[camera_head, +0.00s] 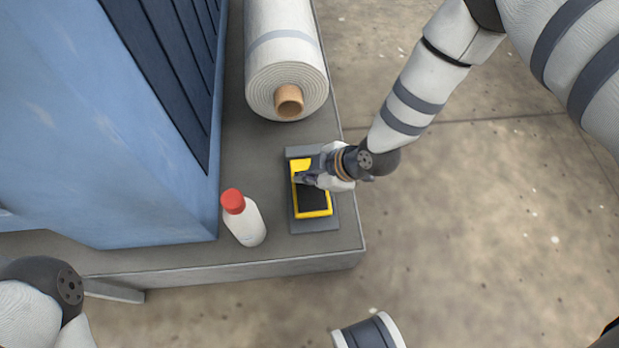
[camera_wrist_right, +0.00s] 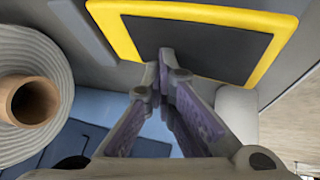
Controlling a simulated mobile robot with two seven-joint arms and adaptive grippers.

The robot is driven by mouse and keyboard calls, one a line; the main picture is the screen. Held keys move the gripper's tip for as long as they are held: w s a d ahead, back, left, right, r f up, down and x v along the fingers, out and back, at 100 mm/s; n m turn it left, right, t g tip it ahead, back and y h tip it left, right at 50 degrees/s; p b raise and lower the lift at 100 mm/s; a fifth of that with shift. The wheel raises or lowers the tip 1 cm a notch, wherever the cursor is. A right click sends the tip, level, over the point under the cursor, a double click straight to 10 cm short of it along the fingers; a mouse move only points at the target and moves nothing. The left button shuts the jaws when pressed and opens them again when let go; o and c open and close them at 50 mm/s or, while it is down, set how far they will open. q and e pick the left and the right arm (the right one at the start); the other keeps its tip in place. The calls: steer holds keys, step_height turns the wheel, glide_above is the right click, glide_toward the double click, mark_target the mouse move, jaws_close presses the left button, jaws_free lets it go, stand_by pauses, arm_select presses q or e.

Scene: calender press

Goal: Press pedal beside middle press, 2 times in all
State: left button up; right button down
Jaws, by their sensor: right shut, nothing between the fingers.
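The pedal (camera_head: 314,203) is a black pad in a yellow frame on a grey base plate, lying on the grey platform beside the blue press body (camera_head: 90,130). It also fills the top of the right wrist view (camera_wrist_right: 205,43). My right gripper (camera_head: 303,180) is shut and empty, with its fingertips over the pedal's upper left part. In the right wrist view the fingertips (camera_wrist_right: 170,62) meet in front of the black pad's near edge. I cannot tell whether they touch it. My left gripper is out of view; only part of my left arm shows at the lower left.
A white bottle with a red cap (camera_head: 243,218) stands left of the pedal. A large pale roll with a brown core (camera_head: 283,60) lies just above the pedal and also shows in the right wrist view (camera_wrist_right: 55,75). The concrete floor (camera_head: 480,230) at right is clear.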

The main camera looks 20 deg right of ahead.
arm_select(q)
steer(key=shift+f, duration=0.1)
arm_select(e)
steer(key=shift+s+f, duration=0.2)
steer(key=shift+f, duration=0.25)
stand_by(0.4)
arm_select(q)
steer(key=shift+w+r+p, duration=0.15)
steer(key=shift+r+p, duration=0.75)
arm_select(e)
steer(key=shift+w+d+r, duration=0.1)
steer(key=shift+w+r, duration=0.15)
steer(key=shift+r, duration=0.6)
steer(key=shift+w+r, duration=0.25)
steer(key=shift+r, duration=0.55)
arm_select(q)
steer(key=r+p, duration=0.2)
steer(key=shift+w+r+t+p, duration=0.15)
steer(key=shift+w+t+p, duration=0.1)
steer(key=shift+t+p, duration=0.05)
arm_select(e)
steer(key=r, duration=0.1)
steer(key=w+r, duration=0.1)
steer(key=r, duration=0.2)
steer(key=shift+w+d+r, duration=0.2)
steer(key=shift+d+r, duration=0.05)
steer(key=shift+r, duration=0.15)
